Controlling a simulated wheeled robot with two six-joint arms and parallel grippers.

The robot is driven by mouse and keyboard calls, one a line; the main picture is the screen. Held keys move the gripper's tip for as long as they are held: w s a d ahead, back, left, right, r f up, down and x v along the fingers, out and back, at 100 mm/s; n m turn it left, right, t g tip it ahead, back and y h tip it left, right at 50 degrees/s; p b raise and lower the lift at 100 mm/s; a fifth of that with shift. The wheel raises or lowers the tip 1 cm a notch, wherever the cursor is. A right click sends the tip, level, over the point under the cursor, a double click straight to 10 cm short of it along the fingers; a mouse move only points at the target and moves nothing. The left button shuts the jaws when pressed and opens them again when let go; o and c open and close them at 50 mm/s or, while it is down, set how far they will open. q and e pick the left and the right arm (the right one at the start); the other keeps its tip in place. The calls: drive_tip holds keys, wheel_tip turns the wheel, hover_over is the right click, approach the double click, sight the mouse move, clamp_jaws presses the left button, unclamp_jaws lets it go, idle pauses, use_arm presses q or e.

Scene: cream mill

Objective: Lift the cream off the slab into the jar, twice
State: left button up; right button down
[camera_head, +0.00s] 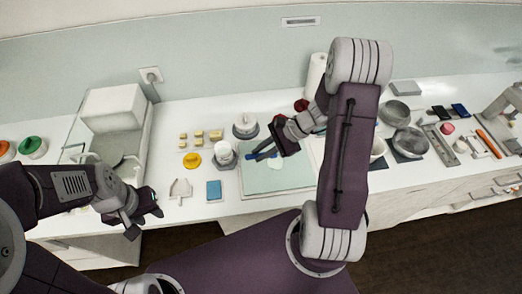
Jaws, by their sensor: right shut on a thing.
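A pale green slab (270,181) lies on the counter in the middle of the view. A small white patch, which looks like cream (275,161), shows on it. My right gripper (276,147) is over the slab's far part, shut on a slim tool with a blue part (261,148); the gripper hides most of it. A white jar (224,158) stands open just left of the slab. My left gripper (143,217) is at the counter's front edge, empty and apart from everything; its fingers look spread.
A blue block (214,190) and a yellow disc (192,160) lie left of the slab. Grey bowls (394,113) stand to the right. My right arm hides the counter right of the slab.

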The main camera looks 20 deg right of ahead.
drive_tip(key=shift+f+b, duration=0.55)
wheel_tip(320, 180, down, 4)
drive_tip(key=b, duration=0.3)
drive_tip(key=shift+r, duration=0.15)
drive_tip(key=shift+s+f+b, duration=0.1)
drive_tip(key=shift+f+b, duration=0.65)
idle(1.6)
drive_tip(key=shift+r, duration=0.1)
